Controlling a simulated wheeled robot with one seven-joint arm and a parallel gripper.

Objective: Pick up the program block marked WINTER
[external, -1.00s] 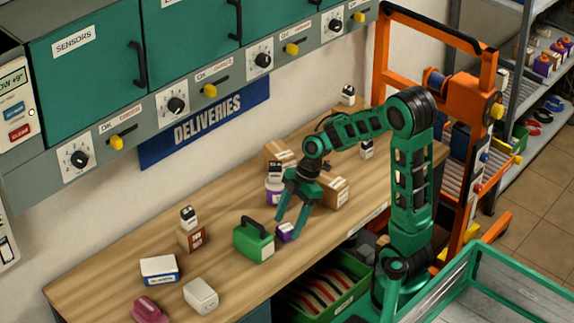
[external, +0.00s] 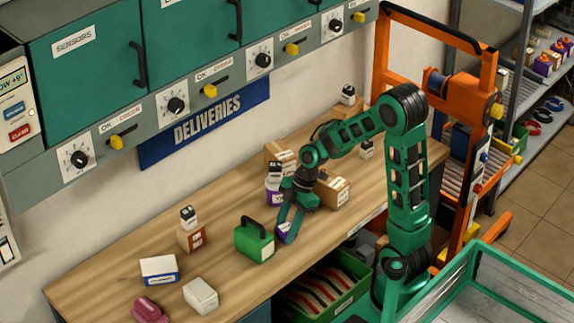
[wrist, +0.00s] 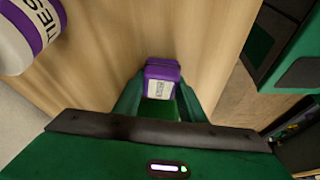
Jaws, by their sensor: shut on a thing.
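A small purple block with a white label (wrist: 160,84) is between my fingers in the wrist view; the lettering is too small to read for sure. In the external view the purple block (external: 284,232) shows low at the fingertips, just right of the green case. My gripper (external: 284,228) is shut on it, fingers pointing down near the front edge of the bench. The fingers also show on both sides of the block in the wrist view (wrist: 160,100). I cannot tell whether the block touches the bench top.
A green case with a dark handle (external: 254,240) stands close left of my gripper. A white tub with a purple band (external: 274,190) and cardboard boxes (external: 333,190) stand behind. A white box (external: 201,297) lies front left on the wooden bench (external: 110,270).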

